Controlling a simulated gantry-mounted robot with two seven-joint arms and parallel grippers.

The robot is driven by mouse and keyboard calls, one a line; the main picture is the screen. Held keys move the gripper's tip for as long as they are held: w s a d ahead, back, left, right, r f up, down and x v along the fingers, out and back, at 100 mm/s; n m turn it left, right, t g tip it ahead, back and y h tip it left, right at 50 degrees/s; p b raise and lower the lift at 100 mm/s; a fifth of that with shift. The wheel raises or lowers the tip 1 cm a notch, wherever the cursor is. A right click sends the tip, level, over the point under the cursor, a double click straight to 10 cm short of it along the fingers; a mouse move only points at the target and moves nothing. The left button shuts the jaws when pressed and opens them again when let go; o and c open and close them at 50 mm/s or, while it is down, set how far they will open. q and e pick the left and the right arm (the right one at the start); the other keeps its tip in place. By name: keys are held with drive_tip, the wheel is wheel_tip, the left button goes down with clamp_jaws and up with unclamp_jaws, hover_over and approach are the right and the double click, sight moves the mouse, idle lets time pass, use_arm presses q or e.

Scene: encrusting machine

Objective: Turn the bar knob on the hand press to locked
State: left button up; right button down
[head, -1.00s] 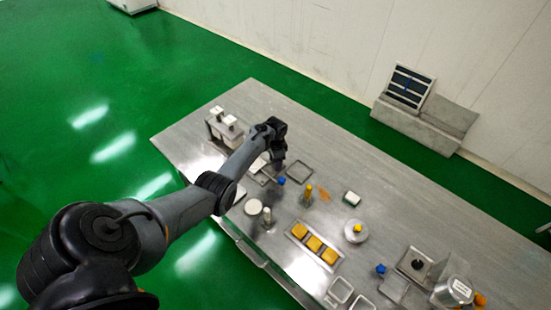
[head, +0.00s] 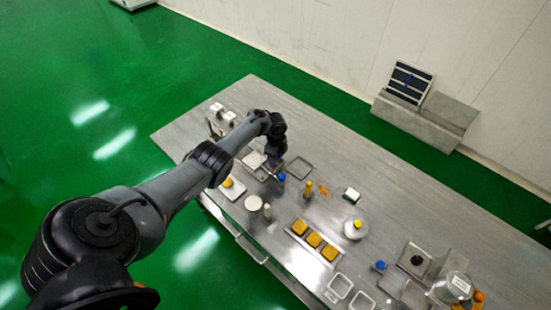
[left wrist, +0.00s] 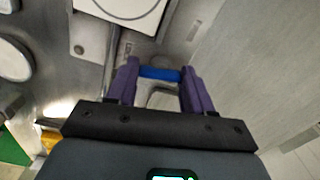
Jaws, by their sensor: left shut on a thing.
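The blue bar knob (left wrist: 160,73) lies between the purple fingers of my left gripper (left wrist: 159,84) in the left wrist view, with a finger at each end of the bar. My left gripper is shut on it. In the head view my left gripper (head: 278,160) is over the left half of the table, and a blue piece (head: 281,177) shows just below it. The metal surface (left wrist: 90,48) by the knob, with a white square plate marked with a circle (left wrist: 122,8), seems to belong to the hand press. My right gripper is not in view.
On the steel table (head: 420,205), a tray of yellow blocks (head: 291,234), a round white dish (head: 355,229) and small bottles (head: 308,189) stand to the right. Another blue knob (head: 380,266) is by the machine at the lower right.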

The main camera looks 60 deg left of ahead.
use_arm(q)
drive_tip(key=shift+m+b, duration=0.3)
drive_tip(key=shift+m, duration=0.7)
drive_tip(key=o, duration=1)
drive_tip(key=shift+o, duration=0.2)
wheel_tip(320, 180, up, 11)
drive_tip(key=p, duration=0.4)
